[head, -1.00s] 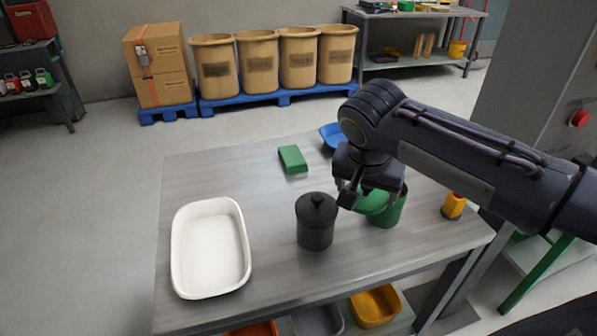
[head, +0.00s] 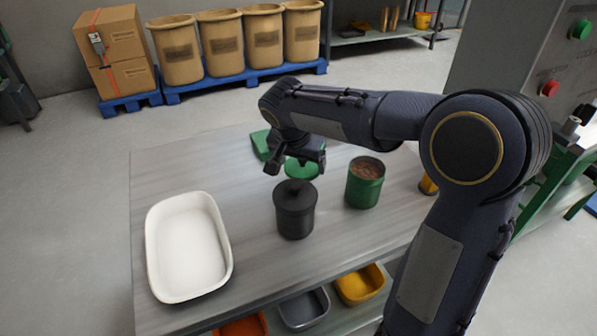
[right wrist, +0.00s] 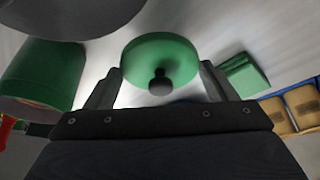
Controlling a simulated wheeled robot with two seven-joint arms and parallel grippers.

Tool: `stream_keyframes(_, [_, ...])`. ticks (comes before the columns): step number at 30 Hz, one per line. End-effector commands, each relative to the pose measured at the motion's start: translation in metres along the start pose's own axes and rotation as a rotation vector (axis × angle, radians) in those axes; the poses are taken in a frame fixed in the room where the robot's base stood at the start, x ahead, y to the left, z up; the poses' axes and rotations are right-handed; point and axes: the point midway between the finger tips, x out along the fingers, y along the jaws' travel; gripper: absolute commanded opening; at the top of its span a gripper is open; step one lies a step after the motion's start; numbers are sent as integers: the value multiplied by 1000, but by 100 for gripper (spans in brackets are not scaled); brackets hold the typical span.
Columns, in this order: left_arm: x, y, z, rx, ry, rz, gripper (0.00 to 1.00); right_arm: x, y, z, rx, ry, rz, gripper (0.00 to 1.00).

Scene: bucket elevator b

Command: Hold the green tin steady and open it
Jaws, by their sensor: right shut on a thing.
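The green tin (head: 364,184) stands upright and open on the table, with brown contents showing at its top. It also shows at the left of the right wrist view (right wrist: 48,72). Its green lid (head: 302,171) is apart from it, to the left and behind the black jar. My right gripper (head: 296,163) is shut on the lid. In the right wrist view the lid (right wrist: 150,52) and its dark knob sit between the two fingers. I cannot tell whether the lid touches the table. My left gripper is not in view, and nothing holds the tin.
A black lidded jar (head: 295,212) stands close in front of the held lid. A white tray (head: 187,248) is at the left. A green block (head: 262,144) lies behind my gripper. A yellow object (head: 427,185) is partly hidden by my arm. The table's back left is clear.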

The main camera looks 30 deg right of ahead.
Motion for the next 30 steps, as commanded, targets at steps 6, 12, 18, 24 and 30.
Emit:
stream_keyframes(6, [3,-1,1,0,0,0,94,24,-8,4,0,-1,3,51])
stream_keyframes(12, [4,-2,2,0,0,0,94,41,-8,11,1,1,0,51])
stream_keyframes(18, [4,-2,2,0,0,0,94,40,-8,11,1,1,-1,51])
stream_keyframes(24, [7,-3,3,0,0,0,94,44,-8,12,1,1,-1,82])
stream_keyframes(30, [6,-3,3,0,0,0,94,43,-8,12,1,0,-1,100])
